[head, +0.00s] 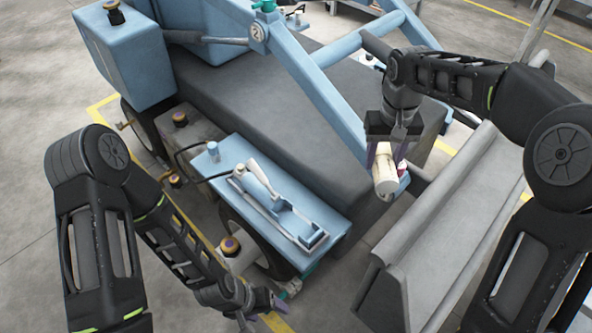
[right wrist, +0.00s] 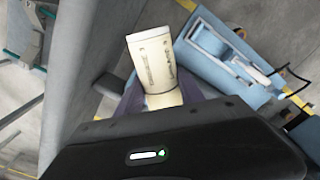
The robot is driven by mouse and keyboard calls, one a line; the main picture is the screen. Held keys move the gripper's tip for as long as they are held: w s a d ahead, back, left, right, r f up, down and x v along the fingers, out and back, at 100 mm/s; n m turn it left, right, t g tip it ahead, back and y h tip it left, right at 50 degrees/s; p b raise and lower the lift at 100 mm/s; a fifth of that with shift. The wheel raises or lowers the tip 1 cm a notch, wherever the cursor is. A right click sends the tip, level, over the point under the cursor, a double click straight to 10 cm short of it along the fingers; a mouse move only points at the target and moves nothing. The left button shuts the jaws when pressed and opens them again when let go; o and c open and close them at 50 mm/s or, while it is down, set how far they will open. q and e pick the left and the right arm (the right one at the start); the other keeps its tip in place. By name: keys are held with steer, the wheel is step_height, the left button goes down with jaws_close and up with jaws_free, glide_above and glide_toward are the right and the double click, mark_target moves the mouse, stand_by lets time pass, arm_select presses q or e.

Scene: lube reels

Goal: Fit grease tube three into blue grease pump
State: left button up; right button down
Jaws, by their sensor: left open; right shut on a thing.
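A white grease tube (head: 385,172) with a pale end hangs below my right gripper (head: 386,150), which is shut on it. In the right wrist view the tube (right wrist: 152,60) stands out from between the purple fingers, with small dark print; I cannot read a number. The blue grease pump (head: 262,192) appears to be the pale blue device with a long trough, lying on a blue box to the left of the tube. It also shows in the right wrist view (right wrist: 222,45), apart from the tube. My left gripper (head: 260,317) is open and low at the bottom edge, partly cut off.
The blue box (head: 325,222) is beside a large dark grey body (head: 345,110). A slanted blue beam (head: 305,75) rises behind. A grey sloped panel (head: 440,225) stands right of the tube.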

mark_target(385, 156)
step_height(385, 156, up, 6)
steer(key=p, duration=0.2)
steer(key=shift+r+p, duration=0.25)
steer(key=shift+p, duration=0.05)
steer(key=shift+f, duration=0.1)
arm_select(q)
step_height(385, 156, down, 3)
steer(key=b, duration=0.6)
steer(key=shift+r, duration=0.1)
arm_select(e)
step_height(385, 156, down, 12)
steer(key=shift+r, duration=0.1)
arm_select(q)
steer(key=shift+c, duration=0.3)
